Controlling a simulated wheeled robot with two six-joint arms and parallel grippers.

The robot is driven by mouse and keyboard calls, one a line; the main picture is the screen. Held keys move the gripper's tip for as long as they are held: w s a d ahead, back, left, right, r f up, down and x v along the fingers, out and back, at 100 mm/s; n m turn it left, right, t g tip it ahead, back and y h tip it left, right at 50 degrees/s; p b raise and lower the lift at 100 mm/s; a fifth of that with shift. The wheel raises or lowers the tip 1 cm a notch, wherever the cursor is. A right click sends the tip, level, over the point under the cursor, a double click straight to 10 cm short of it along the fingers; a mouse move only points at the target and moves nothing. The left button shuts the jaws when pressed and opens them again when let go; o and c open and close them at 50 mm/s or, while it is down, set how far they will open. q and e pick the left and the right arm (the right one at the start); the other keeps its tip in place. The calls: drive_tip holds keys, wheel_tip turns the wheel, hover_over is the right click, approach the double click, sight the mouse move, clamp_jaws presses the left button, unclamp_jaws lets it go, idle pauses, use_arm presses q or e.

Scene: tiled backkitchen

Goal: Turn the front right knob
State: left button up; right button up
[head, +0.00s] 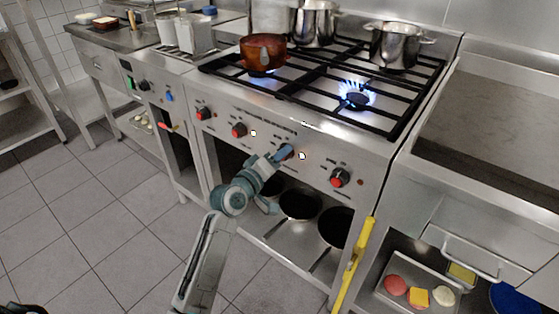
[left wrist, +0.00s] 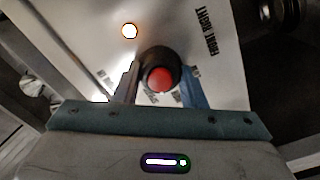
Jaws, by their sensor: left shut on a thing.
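The front right knob (left wrist: 162,78) is dark with a red centre and shows between the two fingers in the left wrist view. A "FRONT RIGHT" label (left wrist: 207,32) is printed on the steel panel beside it. My left gripper (head: 286,153) is at the stove's front panel (head: 318,143) in the head view, shut on this knob and hiding most of it there. A lit indicator (head: 302,155) glows just right of the gripper. A blue flame burns at the front right burner (head: 355,98), which has no pot on it. My right gripper is not in view.
Other red-centred knobs are at left (head: 239,130) and right (head: 340,177). A copper pot (head: 263,51) stands over a flame; steel pots (head: 395,46) stand behind. Pans (head: 300,204) sit in the open shelf below. A yellow handle (head: 356,262) rises at the right.

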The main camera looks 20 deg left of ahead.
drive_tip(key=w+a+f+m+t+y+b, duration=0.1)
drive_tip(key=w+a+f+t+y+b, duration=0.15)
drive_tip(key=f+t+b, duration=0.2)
use_arm(q)
drive_tip(key=shift+m+b, duration=1)
drive_tip(key=shift+m, duration=6)
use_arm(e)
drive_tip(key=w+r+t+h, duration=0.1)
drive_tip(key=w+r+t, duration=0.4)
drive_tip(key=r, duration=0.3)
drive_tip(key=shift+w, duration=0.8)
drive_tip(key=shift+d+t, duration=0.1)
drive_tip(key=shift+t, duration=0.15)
use_arm(q)
drive_tip(key=o, duration=1)
drive_tip(key=shift+s, duration=0.15)
